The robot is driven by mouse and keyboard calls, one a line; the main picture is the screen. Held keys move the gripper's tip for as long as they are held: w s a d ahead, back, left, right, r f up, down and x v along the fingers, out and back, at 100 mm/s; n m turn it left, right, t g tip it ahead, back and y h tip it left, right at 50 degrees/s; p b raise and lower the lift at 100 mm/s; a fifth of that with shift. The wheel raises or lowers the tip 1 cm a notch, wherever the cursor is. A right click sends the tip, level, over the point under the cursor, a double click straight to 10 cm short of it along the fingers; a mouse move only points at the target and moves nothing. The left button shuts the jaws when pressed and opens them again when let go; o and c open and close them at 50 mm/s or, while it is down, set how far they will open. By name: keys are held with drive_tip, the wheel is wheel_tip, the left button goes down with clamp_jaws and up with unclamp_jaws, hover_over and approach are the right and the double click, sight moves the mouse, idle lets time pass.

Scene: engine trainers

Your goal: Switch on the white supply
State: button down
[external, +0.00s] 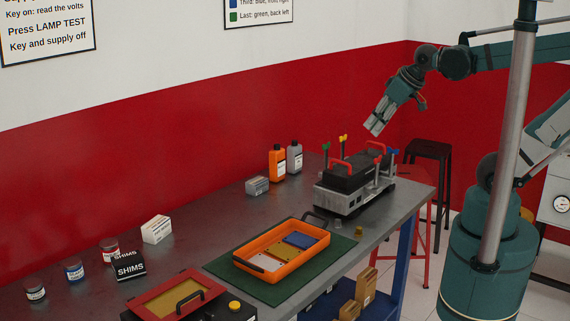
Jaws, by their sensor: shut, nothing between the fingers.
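A white cabinet-like unit (557,188) with a round dial stands at the right edge, cut off by the frame and partly hidden behind my arm. It looks like the white supply, but I cannot make out a switch on it. My gripper (375,127) is shut and empty. It points down and left, in the air above the far right end of the bench, well to the left of the white unit and not touching anything.
An engine trainer (330,199) with coloured levers stands on the bench (210,238) below my gripper. An orange tray (291,278) lies on a green mat. Bottles (277,163), tins and boxes stand behind. A black stool (430,150) and a red stool stand beyond the bench.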

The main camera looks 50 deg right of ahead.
drive_tip(key=w+a+r+n+g+y+p, duration=0.15)
drive_tip(key=w+a, duration=0.35)
drive_tip(key=a, duration=0.5)
drive_tip(key=w+a+r+n+g+b, duration=0.1)
drive_tip(key=w+a+r+n, duration=0.3)
drive_tip(key=a, duration=0.6)
drive_tip(key=w+a+r+n+g+p, duration=0.1)
drive_tip(key=w+a+n+g, duration=0.1)
drive_tip(key=w+a, duration=0.6)
drive_tip(key=s+a+f+n+g, duration=0.1)
drive_tip(key=a+f+n, duration=0.1)
drive_tip(key=a, duration=1)
drive_tip(key=a+f+n+g, duration=0.1)
drive_tip(key=a+f+n, duration=0.1)
drive_tip(key=a, duration=1)
drive_tip(key=s+a+f+n, duration=0.2)
drive_tip(key=s+a+f, duration=0.3)
drive_tip(key=a, duration=0.6)
drive_tip(key=s+a+f+n+g+h+p, duration=0.1)
drive_tip(key=s+a+f, duration=0.5)
drive_tip(key=a, duration=0.5)
drive_tip(key=s+a+f+n+g+h+p, duration=0.1)
drive_tip(key=s+a+f, duration=0.4)
drive_tip(key=a, duration=0.7)
drive_tip(key=shift+s+f+n, duration=0.35)
drive_tip(key=shift+s+n, duration=0.05)
drive_tip(key=shift+n, duration=0.45)
drive_tip(key=shift+f, duration=0.15)
